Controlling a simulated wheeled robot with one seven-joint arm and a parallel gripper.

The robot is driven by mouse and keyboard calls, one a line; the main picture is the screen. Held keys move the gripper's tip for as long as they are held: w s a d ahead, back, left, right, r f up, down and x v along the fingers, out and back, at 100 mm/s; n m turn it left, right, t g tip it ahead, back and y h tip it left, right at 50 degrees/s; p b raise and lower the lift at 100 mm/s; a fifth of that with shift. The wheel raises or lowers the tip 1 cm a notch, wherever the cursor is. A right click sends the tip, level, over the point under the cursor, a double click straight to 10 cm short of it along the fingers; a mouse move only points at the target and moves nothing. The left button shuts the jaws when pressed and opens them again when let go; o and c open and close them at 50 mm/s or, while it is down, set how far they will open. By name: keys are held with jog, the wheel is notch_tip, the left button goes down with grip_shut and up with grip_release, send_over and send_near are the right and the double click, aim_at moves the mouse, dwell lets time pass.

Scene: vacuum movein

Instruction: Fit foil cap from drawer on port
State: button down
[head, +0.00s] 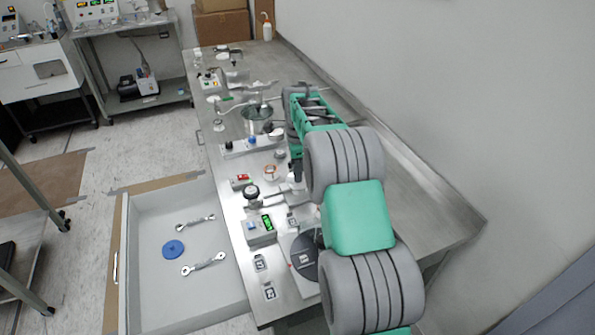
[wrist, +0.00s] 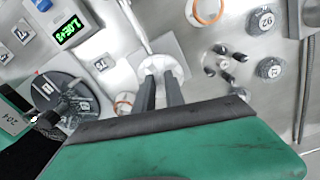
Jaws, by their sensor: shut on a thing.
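My gripper (wrist: 161,82) points down over the steel bench, its two dark fingers shut on a pale, silvery round piece that looks like the foil cap (wrist: 162,64). The cap sits at the fingertips over a grey square plate with a pipe running up from it. The port under it is hidden, and I cannot tell whether the cap touches it. In the head view my gripper (head: 296,172) is small and partly behind my arm; the cap cannot be made out there. The open drawer (head: 160,300) at the bench's left holds no visible foil cap.
A blue disc (head: 173,249) and two wrenches (head: 203,264) lie in the drawer. A display box (head: 261,231) stands near the bench's left edge. An orange-ringed round fitting (wrist: 208,10) and dark labelled knobs (wrist: 270,67) surround my gripper. A wall bounds the bench on the right.

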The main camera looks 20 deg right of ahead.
jog(key=c, duration=1.3)
grip_release()
notch_tip(320, 180, up, 8)
jog(key=shift+f+b, duration=0.1)
jog(key=shift+b, duration=0.4)
